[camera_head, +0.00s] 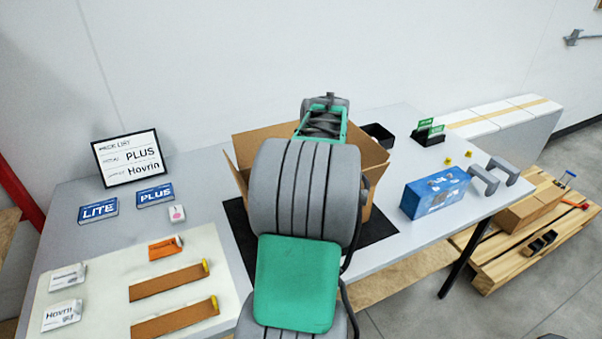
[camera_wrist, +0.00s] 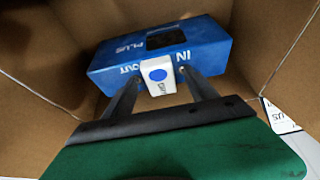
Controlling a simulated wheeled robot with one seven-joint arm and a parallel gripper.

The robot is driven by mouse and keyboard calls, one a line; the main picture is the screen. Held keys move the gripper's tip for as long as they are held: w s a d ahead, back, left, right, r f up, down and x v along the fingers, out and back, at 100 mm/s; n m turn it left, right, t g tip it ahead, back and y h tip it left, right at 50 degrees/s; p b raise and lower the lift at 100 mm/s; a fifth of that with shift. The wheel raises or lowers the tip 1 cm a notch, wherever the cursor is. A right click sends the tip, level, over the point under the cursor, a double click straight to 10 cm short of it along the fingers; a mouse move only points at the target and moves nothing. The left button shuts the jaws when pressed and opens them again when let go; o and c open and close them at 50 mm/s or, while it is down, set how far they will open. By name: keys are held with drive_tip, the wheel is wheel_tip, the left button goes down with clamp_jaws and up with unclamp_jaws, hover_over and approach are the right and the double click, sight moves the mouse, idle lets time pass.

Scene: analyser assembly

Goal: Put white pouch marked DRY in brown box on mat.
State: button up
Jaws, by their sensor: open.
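The brown box (camera_head: 376,160) stands open on the black mat (camera_head: 375,232), largely hidden behind my arm in the head view. In the wrist view I look down into the brown box (camera_wrist: 35,110). A blue unit (camera_wrist: 110,68) marked PLUS, IN and OUT lies inside it. The white pouch (camera_wrist: 165,88), with a blue spot and small dark lettering, shows between my fingertips against the blue unit. My gripper (camera_wrist: 158,80) is open, with a finger on each side of the pouch. Whether the pouch rests on the unit is unclear. The head view hides the pouch.
A pick list sign (camera_head: 129,158) stands at the back left, near LITE (camera_head: 98,210) and PLUS (camera_head: 155,195) cards. A pale tray (camera_head: 105,285) with cards and brown strips lies front left. Another blue box (camera_head: 435,193) and grey handles (camera_head: 495,177) stand right of the box.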

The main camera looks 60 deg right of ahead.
wheel_tip(320, 180, up, 12)
drive_tip(key=p, duration=0.8)
drive_tip(key=shift+p, duration=0.4)
idle(0.5)
